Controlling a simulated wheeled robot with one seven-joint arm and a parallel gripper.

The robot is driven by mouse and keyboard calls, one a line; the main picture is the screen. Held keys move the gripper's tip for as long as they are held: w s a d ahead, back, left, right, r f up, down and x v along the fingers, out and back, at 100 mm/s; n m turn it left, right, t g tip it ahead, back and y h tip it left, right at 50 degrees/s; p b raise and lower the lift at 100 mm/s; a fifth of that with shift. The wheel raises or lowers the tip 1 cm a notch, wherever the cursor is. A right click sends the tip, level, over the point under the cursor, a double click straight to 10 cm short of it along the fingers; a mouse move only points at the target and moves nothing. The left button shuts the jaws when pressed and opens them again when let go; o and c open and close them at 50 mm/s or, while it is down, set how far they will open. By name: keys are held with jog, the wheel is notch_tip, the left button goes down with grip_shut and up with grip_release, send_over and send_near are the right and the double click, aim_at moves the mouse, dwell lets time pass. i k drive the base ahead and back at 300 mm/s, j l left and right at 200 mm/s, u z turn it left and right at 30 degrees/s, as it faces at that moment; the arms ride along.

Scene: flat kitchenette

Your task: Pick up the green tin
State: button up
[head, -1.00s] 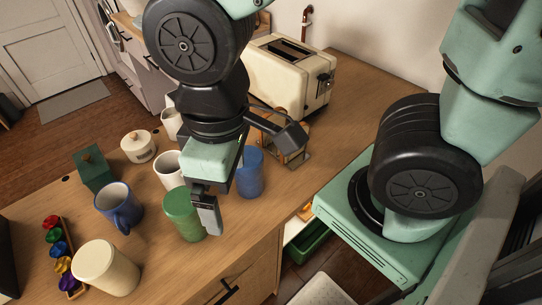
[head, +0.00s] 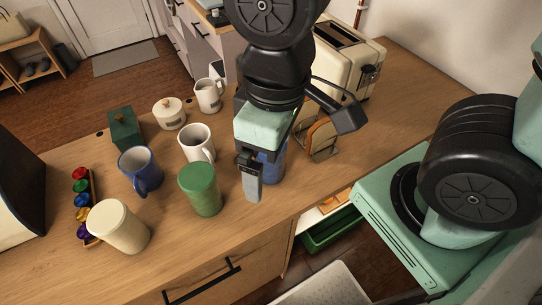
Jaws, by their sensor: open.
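The green tin (head: 201,190) stands upright on the wooden counter, near its front edge. It is a plain green cylinder with a lid. My gripper (head: 252,185) is open and empty, pointing down just to the right of the tin, with a small gap between them in the picture. One finger shows clearly; the other is largely hidden. A blue tin (head: 271,168) stands behind my gripper, partly covered by it.
A cream canister (head: 118,226), a blue mug (head: 140,172) and a white mug (head: 197,144) stand left of and behind the green tin. A toast rack (head: 321,138) and a toaster (head: 345,60) are to the right. Bare counter (head: 190,245) lies in front.

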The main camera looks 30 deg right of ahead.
aim_at(198, 181)
jog(key=k+l+u, duration=0.1)
jog(key=k+u, duration=0.5)
jog(key=u, duration=0.15)
jog(key=k+u, duration=0.35)
